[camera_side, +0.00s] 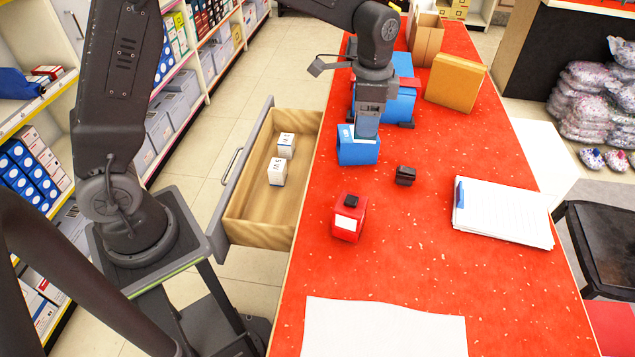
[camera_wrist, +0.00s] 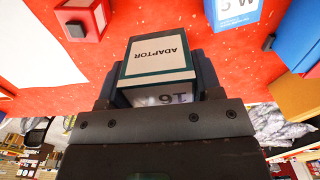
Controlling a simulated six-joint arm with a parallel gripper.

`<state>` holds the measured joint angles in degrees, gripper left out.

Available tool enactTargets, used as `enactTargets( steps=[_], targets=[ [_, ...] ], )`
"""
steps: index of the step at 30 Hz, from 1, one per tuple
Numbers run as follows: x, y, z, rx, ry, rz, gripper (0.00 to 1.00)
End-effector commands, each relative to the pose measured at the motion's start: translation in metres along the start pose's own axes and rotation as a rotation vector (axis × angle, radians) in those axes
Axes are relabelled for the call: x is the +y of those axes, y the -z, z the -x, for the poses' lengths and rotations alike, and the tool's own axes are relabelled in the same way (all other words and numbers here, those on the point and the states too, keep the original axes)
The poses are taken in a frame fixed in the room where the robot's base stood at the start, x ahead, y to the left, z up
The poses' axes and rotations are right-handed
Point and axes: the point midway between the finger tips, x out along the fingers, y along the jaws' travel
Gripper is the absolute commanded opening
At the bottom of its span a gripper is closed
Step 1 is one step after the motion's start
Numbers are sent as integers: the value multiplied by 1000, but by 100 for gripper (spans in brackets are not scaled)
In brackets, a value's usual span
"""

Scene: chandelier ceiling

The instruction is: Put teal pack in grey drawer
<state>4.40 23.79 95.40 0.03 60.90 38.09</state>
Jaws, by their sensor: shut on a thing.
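The teal pack (camera_wrist: 160,58) has a white label reading "ADAPTOR" with a dark teal border. My gripper (camera_wrist: 160,82) is shut on it, one finger on each side. In the side view my gripper (camera_side: 370,108) points down, and the pack (camera_side: 367,125) shows as a narrow grey-blue shape below it. It seems to be above the table, overlapping a blue pack in that view. The grey drawer (camera_side: 222,205) is open at the table's left side, with a wooden inside. Two white packs (camera_side: 277,172) (camera_side: 286,145) stand in it, and its front part is bare. My gripper is right of the drawer.
On the red table (camera_side: 420,270) are a blue pack (camera_side: 357,152), a red pack (camera_side: 348,218), a small dark thing (camera_side: 405,176), papers (camera_side: 503,212) and a white sheet (camera_side: 385,330). A larger blue box (camera_side: 400,100) and a tan box (camera_side: 455,82) stand behind. Shelves line the left.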

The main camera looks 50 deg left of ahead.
Motion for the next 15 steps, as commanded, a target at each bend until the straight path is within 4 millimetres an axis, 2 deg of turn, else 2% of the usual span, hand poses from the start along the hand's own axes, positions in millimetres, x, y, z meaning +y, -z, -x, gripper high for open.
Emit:
enactTargets(
  steps=[5, 8, 15],
  targets=[
    [-18, -35, 4, 2, 1, 217, 35],
    [-30, -64, 5, 3, 1, 392, 35],
    [-45, -146, 5, 2, 0, 902, 35]
  ],
)
